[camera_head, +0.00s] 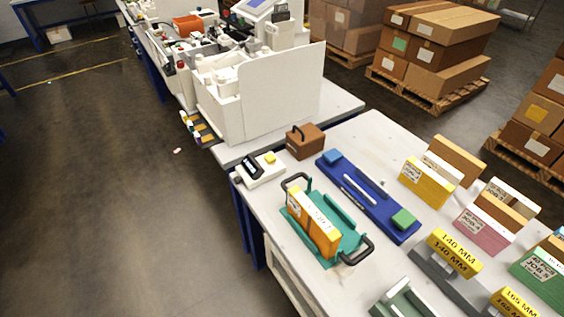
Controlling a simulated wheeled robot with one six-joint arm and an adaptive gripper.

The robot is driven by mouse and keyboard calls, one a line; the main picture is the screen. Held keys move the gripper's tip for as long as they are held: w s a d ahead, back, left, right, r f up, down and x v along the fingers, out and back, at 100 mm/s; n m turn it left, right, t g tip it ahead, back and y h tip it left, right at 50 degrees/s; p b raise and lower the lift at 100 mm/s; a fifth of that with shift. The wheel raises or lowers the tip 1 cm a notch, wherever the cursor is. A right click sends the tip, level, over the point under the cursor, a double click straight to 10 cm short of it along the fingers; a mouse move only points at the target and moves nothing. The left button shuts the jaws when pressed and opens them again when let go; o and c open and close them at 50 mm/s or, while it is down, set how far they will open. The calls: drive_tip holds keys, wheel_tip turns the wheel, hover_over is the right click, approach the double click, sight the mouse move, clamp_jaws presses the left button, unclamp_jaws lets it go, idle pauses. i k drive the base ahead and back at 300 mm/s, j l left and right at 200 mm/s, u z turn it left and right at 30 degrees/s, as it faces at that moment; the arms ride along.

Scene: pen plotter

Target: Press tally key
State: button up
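The writing on the display is too small to read. Nothing touches the yellow key. My gripper is not in view.
A brown box with a handle (305,141) stands just behind the device. A teal tray with black handles (340,240) and a blue board (368,197) lie to its right. A white-panelled machine (282,93) stands behind. Open floor (110,200) lies left.

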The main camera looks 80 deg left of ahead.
sight(270, 157)
drive_tip(key=u, duration=2)
